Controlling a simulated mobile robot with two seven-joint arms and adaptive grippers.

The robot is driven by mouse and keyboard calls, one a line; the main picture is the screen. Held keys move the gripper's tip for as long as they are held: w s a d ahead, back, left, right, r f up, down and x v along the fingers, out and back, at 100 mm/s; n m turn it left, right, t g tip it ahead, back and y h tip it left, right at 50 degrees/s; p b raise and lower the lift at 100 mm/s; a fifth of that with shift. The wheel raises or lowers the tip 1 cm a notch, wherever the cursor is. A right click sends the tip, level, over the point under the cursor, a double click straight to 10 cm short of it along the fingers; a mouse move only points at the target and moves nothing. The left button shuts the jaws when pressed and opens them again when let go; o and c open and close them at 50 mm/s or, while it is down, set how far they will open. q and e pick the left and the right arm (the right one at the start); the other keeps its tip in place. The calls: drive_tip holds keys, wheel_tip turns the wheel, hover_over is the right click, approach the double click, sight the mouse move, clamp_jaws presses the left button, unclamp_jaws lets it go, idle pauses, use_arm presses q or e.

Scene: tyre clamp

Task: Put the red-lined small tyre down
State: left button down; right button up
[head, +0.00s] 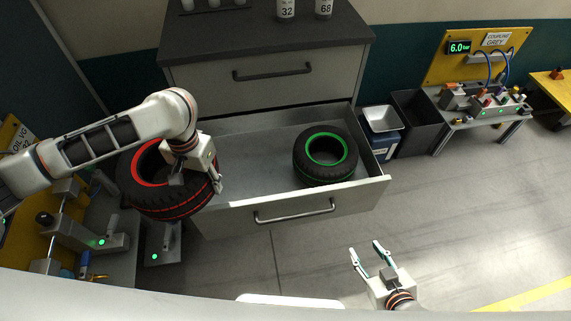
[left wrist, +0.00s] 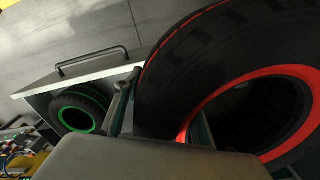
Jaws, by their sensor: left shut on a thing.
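The red-lined tyre (head: 160,192) is black with red rings, at the left of the head view. It is tilted and overlaps the left end of the open drawer; I cannot tell whether it touches the drawer. My left gripper (head: 212,182) is shut on its wall, with fingers on both sides. In the left wrist view the red-lined tyre (left wrist: 190,55) fills the right side, and my left gripper (left wrist: 160,120) hides part of it. My right gripper (head: 367,256) is open and empty over the floor in front of the drawer.
The open drawer (head: 290,205) holds a green-lined tyre (head: 326,156) at its right side. A dark bin (head: 415,122) and a smaller container (head: 382,120) stand right of it. A machine (head: 85,232) with green lights is at the lower left. Floor at right is clear.

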use_arm(q)
drive_tip(key=w+d+f+m, duration=0.4)
drive_tip(key=w+d+m, duration=0.1)
drive_tip(key=w+m, duration=0.5)
drive_tip(key=m+b, duration=0.3)
drive_tip(key=b, duration=0.2)
hover_over(245, 194)
drive_tip(key=s+d, duration=0.1)
drive_tip(key=s, duration=0.1)
wheel_tip(245, 194, down, 16)
drive_tip(key=shift+s+f+b, duration=0.1)
drive_tip(key=shift+f+b, duration=0.2)
drive_tip(key=shift+f, duration=0.05)
wheel_tip(245, 194, down, 5)
drive_tip(key=shift+r+b, duration=0.1)
drive_tip(key=shift+b, duration=0.95)
drive_tip(key=shift+f, duration=0.2)
drive_tip(key=shift+r, duration=0.1)
drive_tip(key=c, duration=1.5)
unclamp_jaws()
drive_tip(key=shift+s, duration=0.1)
use_arm(e)
drive_tip(key=shift+h, duration=0.3)
drive_tip(key=f, duration=0.1)
drive_tip(key=d+f, duration=0.1)
drive_tip(key=f, duration=0.1)
drive_tip(key=d+f, duration=0.1)
drive_tip(key=f, duration=0.1)
drive_tip(key=shift+w, duration=0.1)
drive_tip(key=shift+f, duration=0.1)
